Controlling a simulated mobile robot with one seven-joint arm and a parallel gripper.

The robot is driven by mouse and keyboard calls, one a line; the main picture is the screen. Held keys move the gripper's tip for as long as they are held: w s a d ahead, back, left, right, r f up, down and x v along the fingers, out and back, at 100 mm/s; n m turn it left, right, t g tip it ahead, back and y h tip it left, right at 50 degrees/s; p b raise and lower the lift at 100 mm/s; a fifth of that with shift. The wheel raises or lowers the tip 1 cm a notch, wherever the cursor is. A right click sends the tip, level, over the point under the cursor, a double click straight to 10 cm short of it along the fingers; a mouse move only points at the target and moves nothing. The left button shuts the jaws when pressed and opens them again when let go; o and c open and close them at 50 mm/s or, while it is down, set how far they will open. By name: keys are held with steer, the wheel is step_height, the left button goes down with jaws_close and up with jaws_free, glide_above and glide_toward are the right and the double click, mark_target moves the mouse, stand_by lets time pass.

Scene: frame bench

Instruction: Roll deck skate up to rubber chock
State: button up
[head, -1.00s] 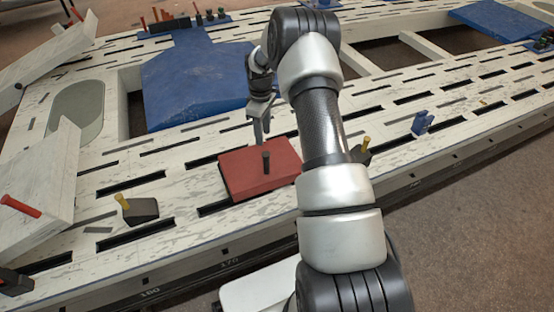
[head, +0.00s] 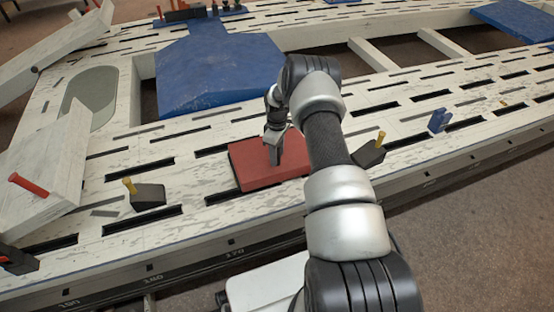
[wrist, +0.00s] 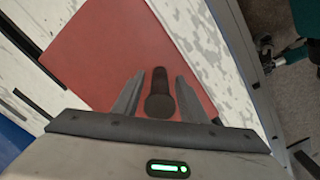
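The deck skate appears to be the flat red block (head: 252,178) with a dark upright post, lying on the slotted pale bench top. My gripper (head: 274,155) is down at the post and hides most of it in the head view. In the wrist view the dark post (wrist: 158,98) stands between the two fingers of my gripper (wrist: 157,97), with a gap on each side. The fingers are open. Two black wedges with yellow pegs look like chocks: one left of the skate (head: 150,195), one right of it (head: 369,154), partly beside my arm. Neither touches the skate.
A blue panel (head: 215,75) lies behind the skate. A pale tilted board with a red handle (head: 42,183) is at the left. A small blue bracket (head: 438,121) stands at the right. Slotted bench surface is free between the left wedge and the skate.

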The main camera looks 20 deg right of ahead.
steer(key=shift+f, duration=0.9)
steer(key=shift+c, duration=0.5)
